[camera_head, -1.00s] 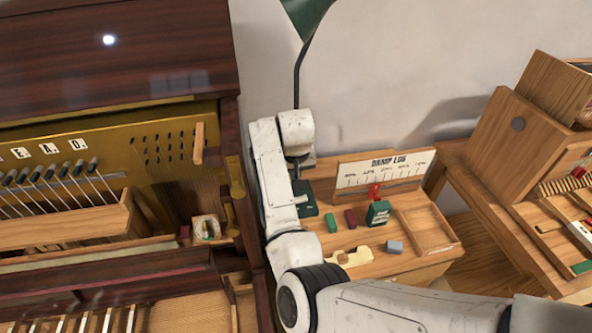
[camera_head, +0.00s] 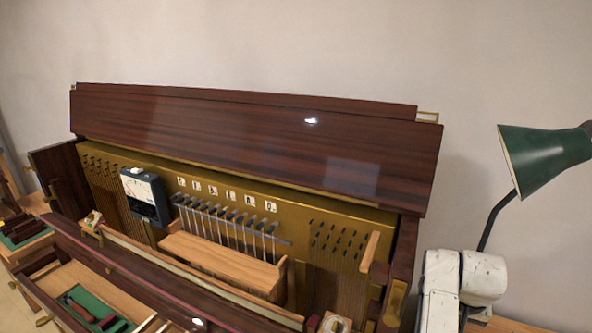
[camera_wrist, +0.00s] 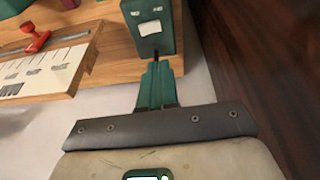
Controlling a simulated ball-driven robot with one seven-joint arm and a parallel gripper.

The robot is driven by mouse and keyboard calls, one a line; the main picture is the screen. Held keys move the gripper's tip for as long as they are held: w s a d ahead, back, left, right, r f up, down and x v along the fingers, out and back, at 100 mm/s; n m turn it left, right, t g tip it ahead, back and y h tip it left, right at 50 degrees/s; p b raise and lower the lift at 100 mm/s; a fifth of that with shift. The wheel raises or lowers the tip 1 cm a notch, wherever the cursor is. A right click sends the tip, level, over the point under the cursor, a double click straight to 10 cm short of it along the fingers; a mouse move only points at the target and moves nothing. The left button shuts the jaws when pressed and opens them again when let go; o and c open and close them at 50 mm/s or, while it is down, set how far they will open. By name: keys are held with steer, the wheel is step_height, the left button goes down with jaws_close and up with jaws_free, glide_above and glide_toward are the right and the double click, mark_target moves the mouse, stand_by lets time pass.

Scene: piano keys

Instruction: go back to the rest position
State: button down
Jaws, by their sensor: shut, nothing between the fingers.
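My gripper (camera_wrist: 157,65) points up the wrist view, its narrow green fingers closed together with nothing between them. A dark grey bracket (camera_wrist: 160,125) crosses below the fingers. The fingertips appear just below a green block (camera_wrist: 148,22) with pale plates; I cannot tell whether they touch it. In the head view only part of my pale arm shows at the lower right; the gripper is out of that view.
The open dark-wood piano (camera_head: 260,140) fills the middle of the head view, with a dark meter box (camera_head: 146,196) at its brass panel. A green lamp (camera_head: 543,158) stands at right. The wrist view shows a white scale card (camera_wrist: 45,65) with a red pointer (camera_wrist: 35,40).

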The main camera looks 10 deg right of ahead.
steer(key=s+a+f+n+b, duration=0.1)
steer(key=s+f+b, duration=0.1)
steer(key=s+f, duration=0.45)
steer(key=s+a+f+n+b, duration=0.1)
steer(key=s+f+n, duration=0.15)
steer(key=s, duration=0.65)
steer(key=s+a+f+n+y+b, duration=0.1)
steer(key=s+a+f, duration=0.1)
steer(key=s+a, duration=0.4)
steer(key=s+a+f+n+g+y+b, duration=0.1)
steer(key=s+a+f, duration=0.2)
steer(key=s+a, duration=0.4)
steer(key=s, duration=0.4)
steer(key=shift+s+a, duration=0.2)
steer(key=shift+a, duration=0.1)
steer(key=shift+f, duration=0.1)
